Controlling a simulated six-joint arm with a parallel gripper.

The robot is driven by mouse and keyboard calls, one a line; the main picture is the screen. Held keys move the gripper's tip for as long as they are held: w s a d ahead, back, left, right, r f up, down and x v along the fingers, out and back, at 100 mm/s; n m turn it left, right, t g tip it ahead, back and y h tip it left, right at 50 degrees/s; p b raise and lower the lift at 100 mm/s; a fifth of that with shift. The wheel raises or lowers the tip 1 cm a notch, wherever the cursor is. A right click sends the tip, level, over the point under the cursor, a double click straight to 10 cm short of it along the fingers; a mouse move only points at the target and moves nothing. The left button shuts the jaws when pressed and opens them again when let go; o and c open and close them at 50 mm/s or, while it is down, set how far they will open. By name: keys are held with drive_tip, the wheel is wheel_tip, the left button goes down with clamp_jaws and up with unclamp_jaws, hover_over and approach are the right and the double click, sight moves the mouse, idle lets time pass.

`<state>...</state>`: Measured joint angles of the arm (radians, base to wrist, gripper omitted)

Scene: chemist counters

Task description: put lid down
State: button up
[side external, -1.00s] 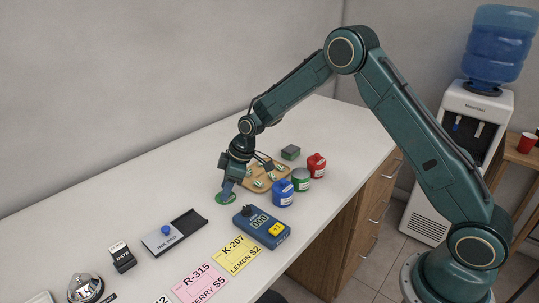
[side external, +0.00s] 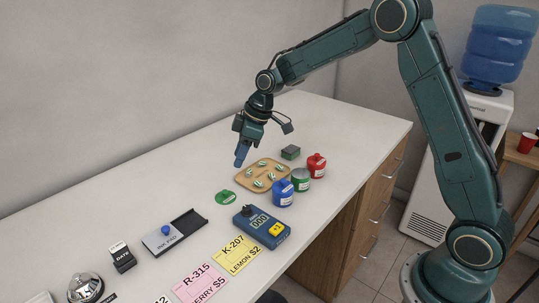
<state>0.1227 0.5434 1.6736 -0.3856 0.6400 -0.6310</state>
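A green lid (side external: 226,197) lies flat on the white counter, left of the wooden tray. My gripper (side external: 240,160) is in the air above the counter, up and to the right of the lid and apart from it. Its blue fingers point down, and nothing shows in them. The fingers are too small to tell whether they are open or shut. A green jar (side external: 300,181) without a lid stands between a blue jar (side external: 282,194) and a red jar (side external: 317,165), which both have lids.
The wooden tray (side external: 243,181) holds several green-and-white striped pieces. The counter's back left is clear.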

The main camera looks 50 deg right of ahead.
drive_tip(key=shift+s+r, duration=0.1)
drive_tip(key=shift+r, duration=0.05)
idle(0.5)
drive_tip(key=s+r+m+t+h, duration=0.15)
drive_tip(key=s+r+m, duration=0.25)
drive_tip(key=s+r, duration=1.05)
drive_tip(key=s+d+f+m+h, duration=0.1)
drive_tip(key=s+m, duration=0.4)
drive_tip(key=s, duration=1.5)
drive_tip(key=shift+s+d+f+t+h, duration=0.25)
drive_tip(key=shift+s+d+t+h, duration=0.1)
drive_tip(key=shift+d+t, duration=0.1)
